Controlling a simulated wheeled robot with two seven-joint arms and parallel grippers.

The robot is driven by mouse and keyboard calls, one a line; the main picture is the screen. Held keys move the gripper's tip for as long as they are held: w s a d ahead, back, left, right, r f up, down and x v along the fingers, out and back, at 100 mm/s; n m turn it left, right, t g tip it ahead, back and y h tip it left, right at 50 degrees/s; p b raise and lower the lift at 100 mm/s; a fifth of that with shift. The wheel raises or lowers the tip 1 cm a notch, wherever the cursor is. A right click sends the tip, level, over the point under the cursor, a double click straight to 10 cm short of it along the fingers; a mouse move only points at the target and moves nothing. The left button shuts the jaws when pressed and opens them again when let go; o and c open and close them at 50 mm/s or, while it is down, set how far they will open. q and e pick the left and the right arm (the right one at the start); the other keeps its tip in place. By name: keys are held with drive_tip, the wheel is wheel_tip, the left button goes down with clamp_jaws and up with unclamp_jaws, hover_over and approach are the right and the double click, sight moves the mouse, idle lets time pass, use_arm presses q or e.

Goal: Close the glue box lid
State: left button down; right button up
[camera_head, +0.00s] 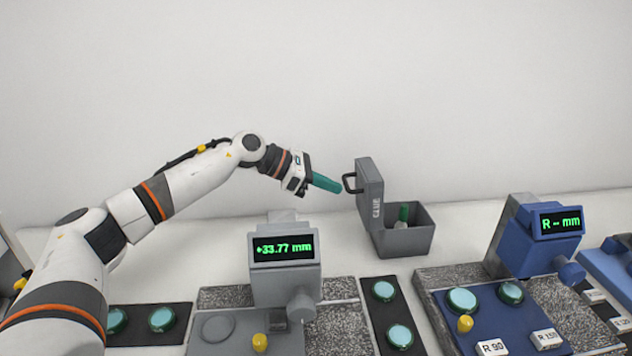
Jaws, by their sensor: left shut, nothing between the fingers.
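The grey glue box (407,240) stands on the table right of centre, with a green-topped item (403,214) inside. Its lid (370,192) stands up, open, along the left side of the box. A black handle (350,183) sticks out from the lid's left face. My left gripper (339,187) has green fingers that point right and slightly down. The fingers are shut and empty, with their tips close to the handle; I cannot tell whether they touch it. My right gripper is not in view.
A grey instrument (284,277) reading +33.77 mm stands in front, left of the box. A blue instrument (530,240) reading R -- mm stands to the right. Dark strips with round teal pieces (384,291) lie at the front. The white wall behind is bare.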

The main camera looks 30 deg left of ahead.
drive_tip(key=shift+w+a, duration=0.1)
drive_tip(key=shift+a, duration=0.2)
use_arm(q)
drive_tip(key=shift+r, duration=0.1)
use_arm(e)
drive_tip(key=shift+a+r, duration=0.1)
